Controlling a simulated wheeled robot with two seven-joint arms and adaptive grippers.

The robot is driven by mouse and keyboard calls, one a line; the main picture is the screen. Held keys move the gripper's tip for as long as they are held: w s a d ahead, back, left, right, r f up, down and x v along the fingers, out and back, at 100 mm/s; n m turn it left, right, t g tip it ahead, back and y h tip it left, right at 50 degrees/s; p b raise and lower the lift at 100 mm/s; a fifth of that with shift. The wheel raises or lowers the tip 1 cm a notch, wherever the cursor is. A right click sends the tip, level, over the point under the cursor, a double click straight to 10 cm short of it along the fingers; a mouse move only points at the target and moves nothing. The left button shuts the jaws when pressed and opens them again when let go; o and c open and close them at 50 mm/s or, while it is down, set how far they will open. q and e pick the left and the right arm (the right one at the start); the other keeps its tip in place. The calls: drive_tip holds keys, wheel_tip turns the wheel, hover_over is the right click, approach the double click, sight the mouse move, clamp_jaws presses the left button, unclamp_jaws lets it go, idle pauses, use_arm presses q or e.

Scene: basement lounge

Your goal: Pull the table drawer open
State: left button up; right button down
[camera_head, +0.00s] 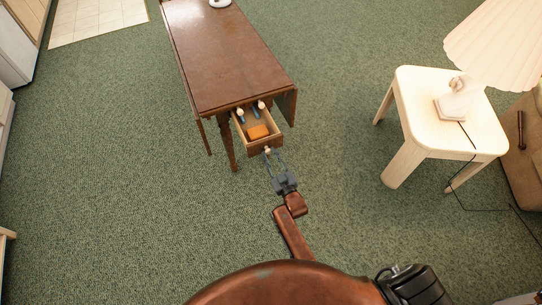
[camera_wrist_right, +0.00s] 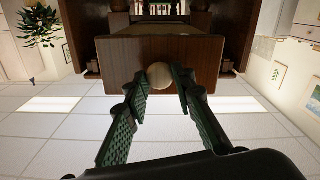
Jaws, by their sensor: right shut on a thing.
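The brown wooden table (camera_head: 225,60) stands on the carpet, and its drawer (camera_head: 263,146) is pulled out from the near end. Inside the drawer are an orange block-like item (camera_head: 258,131) and a couple of blue-and-white items (camera_head: 240,117). My right gripper (camera_head: 270,157) is at the drawer's front, shut on its round knob. In the right wrist view, the fingers (camera_wrist_right: 160,82) close on either side of the pale knob (camera_wrist_right: 159,75), which sits on the dark drawer front (camera_wrist_right: 112,73). My left gripper is not in view.
A cream side table (camera_head: 415,80) with a lamp (camera_head: 455,100) stands to the right, its cord running down to the floor. A brown sofa edge (camera_head: 525,150) is at the far right. Green carpet (camera_head: 130,170) is clear to the left and in front of the drawer.

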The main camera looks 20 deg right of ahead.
drive_tip(key=shift+d, duration=0.1)
drive_tip(key=c, duration=1.6)
unclamp_jaws()
drive_tip(key=shift+r, duration=0.1)
wheel_tip(320, 180, up, 10)
drive_tip(key=shift+f, duration=0.1)
